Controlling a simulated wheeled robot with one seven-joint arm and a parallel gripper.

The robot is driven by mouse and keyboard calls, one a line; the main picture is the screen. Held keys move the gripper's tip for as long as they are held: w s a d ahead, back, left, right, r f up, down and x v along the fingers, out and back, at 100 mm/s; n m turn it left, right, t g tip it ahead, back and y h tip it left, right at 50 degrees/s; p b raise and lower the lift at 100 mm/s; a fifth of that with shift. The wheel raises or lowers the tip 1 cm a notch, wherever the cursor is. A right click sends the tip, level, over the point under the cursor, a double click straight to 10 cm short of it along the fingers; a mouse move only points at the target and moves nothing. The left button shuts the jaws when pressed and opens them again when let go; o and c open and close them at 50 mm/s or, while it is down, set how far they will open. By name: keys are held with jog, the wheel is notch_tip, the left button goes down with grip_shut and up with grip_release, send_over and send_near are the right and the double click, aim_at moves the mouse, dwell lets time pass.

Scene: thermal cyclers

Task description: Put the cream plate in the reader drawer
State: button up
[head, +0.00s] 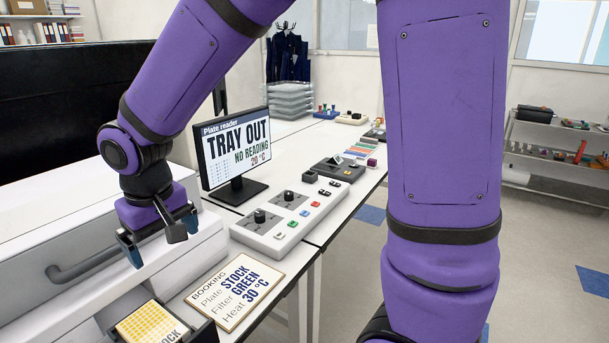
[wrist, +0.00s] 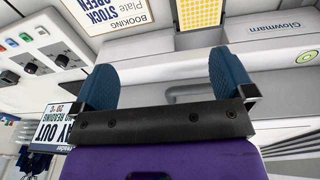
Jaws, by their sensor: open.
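A cream plate with yellow wells and a STOCK label (head: 150,325) shows at the bottom left of the head view, cut off by the frame edge. It appears to lie in the pulled-out dark drawer (head: 203,334) of the white reader; its seating is partly out of frame. The plate also shows at the top of the wrist view (wrist: 200,12). My gripper (head: 162,238) is open and empty, fingers pointing down, above and behind the plate, near the reader's front. Both blue fingers show in the wrist view (wrist: 163,65) with nothing between them.
A grey handle (head: 95,262) runs along the white machine beside my gripper. A booking card (head: 236,290) reads STOCK, GREEN, 30 °C. A control panel (head: 290,222) and a screen (head: 234,148) reading TRAY OUT, NO READING, 20 °C stand behind it.

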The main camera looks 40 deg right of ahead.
jog(key=s+d+r+m+t, duration=0.1)
jog(key=s+d+r+t, duration=0.1)
jog(key=s+d+r, duration=0.4)
jog(key=s+d+r+m+t, duration=0.1)
jog(key=s+d+r+t, duration=0.1)
jog(key=s+d+r, duration=0.4)
jog(key=s+d, duration=0.5)
jog(key=d, duration=0.1)
jog(key=shift+s+r+m, duration=0.25)
jog(key=shift+r+m, duration=0.05)
